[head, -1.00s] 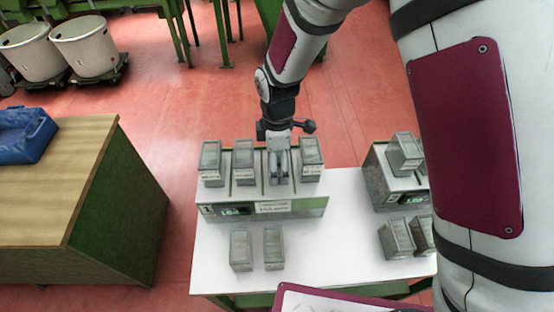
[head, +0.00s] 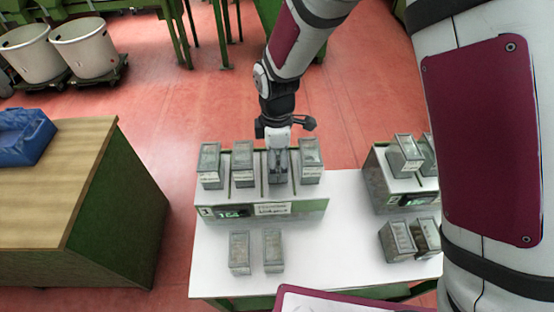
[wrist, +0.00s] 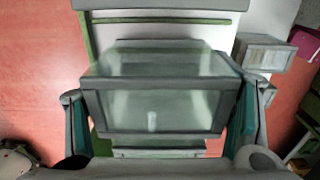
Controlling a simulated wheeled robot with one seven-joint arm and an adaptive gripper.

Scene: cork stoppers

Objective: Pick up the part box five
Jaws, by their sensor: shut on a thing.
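My gripper (head: 278,160) is over the third place from the left on the left scale stand (head: 290,206). In the wrist view its two fingers (wrist: 157,125) press on both sides of a grey, clear-topped part box (wrist: 150,105), and it is shut on that box. In the head view the held box is mostly hidden by the gripper. I cannot read a number on it, nor tell whether it still touches the stand. Similar boxes stand beside it, two to the left (head: 242,164) and one to the right (head: 310,162).
Two more boxes (head: 239,252) stand on the white table (head: 335,260) in front of the stand. A second stand (head: 385,185) with boxes is at the right. A wooden-topped bench (head: 60,190) with a blue bin (head: 22,138) is at the left.

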